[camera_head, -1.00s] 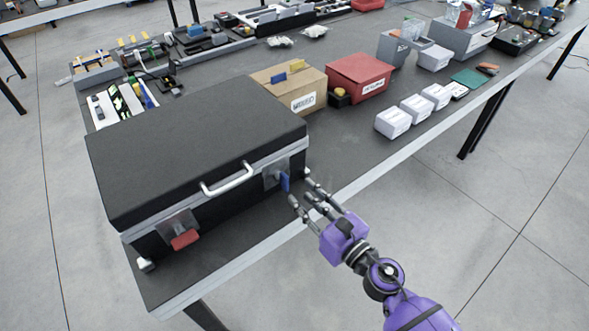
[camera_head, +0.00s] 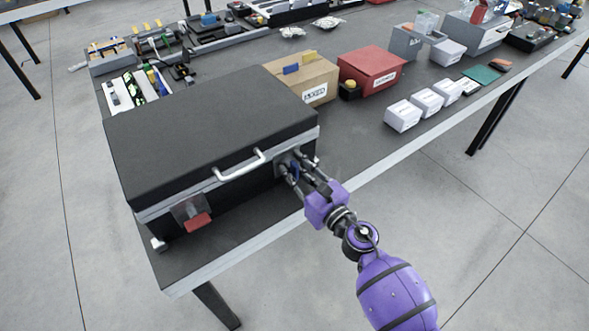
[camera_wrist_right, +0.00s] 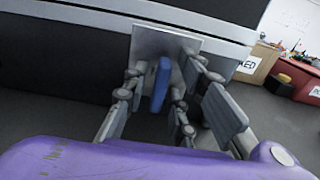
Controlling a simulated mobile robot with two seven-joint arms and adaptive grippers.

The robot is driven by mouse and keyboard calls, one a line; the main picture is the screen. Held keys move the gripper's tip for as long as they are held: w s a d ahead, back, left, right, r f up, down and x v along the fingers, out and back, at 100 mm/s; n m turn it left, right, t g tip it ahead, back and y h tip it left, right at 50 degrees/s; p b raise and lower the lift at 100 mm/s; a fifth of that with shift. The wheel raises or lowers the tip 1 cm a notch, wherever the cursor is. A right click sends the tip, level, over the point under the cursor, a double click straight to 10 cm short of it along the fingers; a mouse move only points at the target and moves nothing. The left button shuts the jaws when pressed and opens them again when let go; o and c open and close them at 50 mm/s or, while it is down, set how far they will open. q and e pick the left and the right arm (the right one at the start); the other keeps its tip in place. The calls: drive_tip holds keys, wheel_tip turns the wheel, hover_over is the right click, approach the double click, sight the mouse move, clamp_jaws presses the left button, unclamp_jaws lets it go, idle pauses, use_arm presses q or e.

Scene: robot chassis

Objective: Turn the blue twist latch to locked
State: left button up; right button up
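The black case (camera_head: 200,145) stands shut on the table, with a silver handle (camera_head: 240,167) on its front. The blue twist latch (camera_wrist_right: 160,86) is on a grey plate (camera_wrist_right: 150,45) at the right of the case front. In the wrist view its tab stands upright, slightly tilted. In the head view the latch (camera_head: 295,170) is mostly hidden by fingers. My right gripper (camera_head: 303,166) is open, its fingers on both sides of the blue tab. Gaps show beside the tab, so it is not gripped. A red latch (camera_head: 198,222) is at the left of the front. My left gripper is not in view.
A cardboard box (camera_head: 305,80) and a red box (camera_head: 370,68) stand behind and right of the case. Several small white boxes (camera_head: 403,114) line the table's right part. The table's front edge (camera_head: 235,258) runs just below the case.

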clamp_jaws()
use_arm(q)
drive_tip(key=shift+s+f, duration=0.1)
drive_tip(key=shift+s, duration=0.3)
